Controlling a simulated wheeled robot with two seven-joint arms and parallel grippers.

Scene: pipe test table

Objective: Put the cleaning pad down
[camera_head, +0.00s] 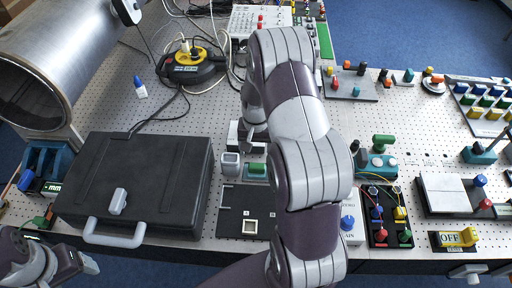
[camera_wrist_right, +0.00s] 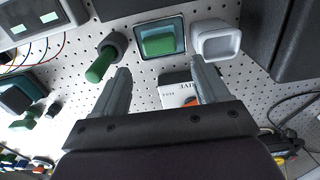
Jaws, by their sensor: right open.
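A green block that looks like the cleaning pad (camera_wrist_right: 158,41) lies in a shallow teal-edged tray (camera_wrist_right: 181,32) in the right wrist view. In the head view the green block (camera_head: 257,168) shows just below my right gripper (camera_head: 250,142), partly beside the arm. My right gripper also shows in the right wrist view (camera_wrist_right: 162,78), with its two fingers well apart and nothing gripped between them. The green block is beyond the fingertips, apart from them. My left gripper (camera_head: 72,264) is at the lower left of the head view, and its jaws are not clear.
A grey square cup (camera_head: 230,164) stands left of the tray. A white labelled box (camera_wrist_right: 184,91) shows between the fingers. A green-handled piece (camera_wrist_right: 102,63) stands nearby. A large black case (camera_head: 140,180) is at left, and a dark plate (camera_head: 235,205) is in front.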

